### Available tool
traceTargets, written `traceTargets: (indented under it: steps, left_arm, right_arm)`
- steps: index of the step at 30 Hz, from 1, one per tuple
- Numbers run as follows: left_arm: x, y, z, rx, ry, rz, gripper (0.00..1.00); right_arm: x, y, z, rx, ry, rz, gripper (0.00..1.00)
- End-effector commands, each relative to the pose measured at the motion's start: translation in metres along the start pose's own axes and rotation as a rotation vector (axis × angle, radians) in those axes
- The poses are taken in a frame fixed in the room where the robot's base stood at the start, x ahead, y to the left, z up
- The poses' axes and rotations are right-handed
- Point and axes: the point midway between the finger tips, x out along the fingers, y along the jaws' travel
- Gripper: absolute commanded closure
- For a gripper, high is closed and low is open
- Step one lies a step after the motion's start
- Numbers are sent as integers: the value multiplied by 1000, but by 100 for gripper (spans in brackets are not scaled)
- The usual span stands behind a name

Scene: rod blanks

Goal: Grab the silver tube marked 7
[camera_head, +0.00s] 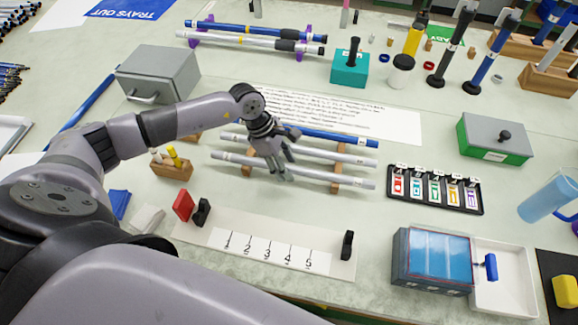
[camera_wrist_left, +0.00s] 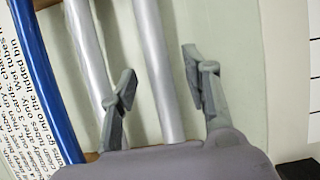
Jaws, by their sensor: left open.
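Two silver tubes and a blue tube (camera_head: 345,138) lie side by side on wooden rests in the middle of the table. The front silver tube (camera_head: 325,177) and the middle silver tube (camera_head: 335,157) both carry small end labels, too small to read, so I cannot tell which is marked 7. My left gripper (camera_head: 283,172) is open over the front silver tube. In the left wrist view the front silver tube (camera_wrist_left: 158,65) passes between its spread fingers, and the middle silver tube (camera_wrist_left: 88,45) runs outside the left finger. My right gripper is not seen.
A printed sheet (camera_head: 390,124) lies behind the tubes. A numbered strip (camera_head: 270,252) is in front. A small wooden block (camera_head: 172,170) stands left, a black tray of coloured cards (camera_head: 435,190) right. A grey drawer box (camera_head: 160,70) is at back left.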

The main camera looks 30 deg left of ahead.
Motion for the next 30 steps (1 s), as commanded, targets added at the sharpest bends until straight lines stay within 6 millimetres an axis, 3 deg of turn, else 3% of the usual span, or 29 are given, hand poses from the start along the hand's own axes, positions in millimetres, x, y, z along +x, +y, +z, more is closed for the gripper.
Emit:
traceTargets:
  steps: [2, 22, 30]
  left_arm:
    - [0, 0, 0, 0, 0, 0, 56]
    - [-1, 0, 0, 0, 0, 1, 100]
    - [-1, 0, 0, 0, -1, 1, 100]
  right_arm:
    - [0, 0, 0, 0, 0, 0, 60]
    - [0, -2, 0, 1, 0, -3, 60]
    - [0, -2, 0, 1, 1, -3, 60]
